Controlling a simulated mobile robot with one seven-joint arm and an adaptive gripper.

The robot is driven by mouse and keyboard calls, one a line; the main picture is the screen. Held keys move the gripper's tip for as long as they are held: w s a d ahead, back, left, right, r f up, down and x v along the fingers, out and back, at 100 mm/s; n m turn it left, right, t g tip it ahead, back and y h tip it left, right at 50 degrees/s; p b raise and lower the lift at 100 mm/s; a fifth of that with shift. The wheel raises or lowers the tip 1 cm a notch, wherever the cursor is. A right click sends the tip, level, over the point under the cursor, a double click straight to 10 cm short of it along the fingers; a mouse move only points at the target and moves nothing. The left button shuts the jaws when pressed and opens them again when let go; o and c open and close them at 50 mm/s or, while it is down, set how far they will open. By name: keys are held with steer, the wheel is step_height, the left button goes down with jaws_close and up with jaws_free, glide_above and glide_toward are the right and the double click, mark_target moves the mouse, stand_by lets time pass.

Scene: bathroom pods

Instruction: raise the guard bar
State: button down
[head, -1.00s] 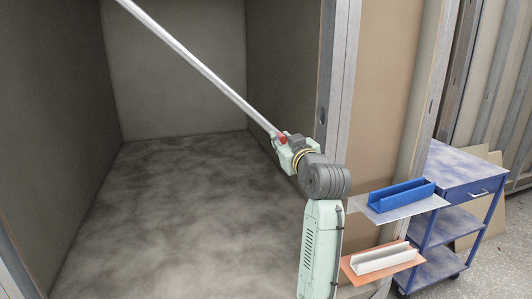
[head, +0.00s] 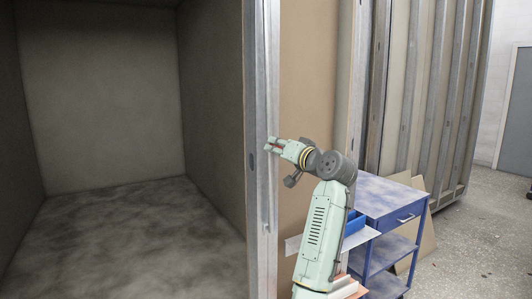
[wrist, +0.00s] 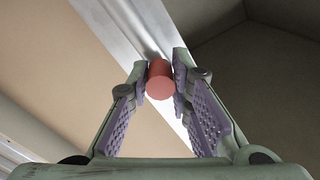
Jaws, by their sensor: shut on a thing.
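The guard bar (head: 272,75) shows in the head view as a pale metal strip standing close to upright along the door post, hard to tell apart from it. Its red end (wrist: 159,80) is between my fingers in the wrist view. My gripper (head: 274,146) is at the post's front and is shut on this red end; the fingers (wrist: 160,82) lie on both sides of it. The bar's far end is out of view.
The metal door post (head: 256,200) stands just left of my gripper, beside the open pod with its grey floor (head: 130,240). A blue cart (head: 385,195) and a blue channel-shaped holder (head: 355,224) are at right, partly behind my arm. Open floor (head: 470,250) lies further right.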

steer(key=shift+w+d+r, duration=0.3)
steer(key=c, duration=1.4)
jaws_free()
steer(key=shift+w+d+m, duration=0.1)
steer(key=shift+d+m, duration=0.05)
steer(key=shift+m, duration=0.15)
steer(key=shift+c, duration=0.2)
steer(key=shift+f, duration=0.1)
steer(key=shift+f, duration=0.1)
steer(key=v, duration=1.2)
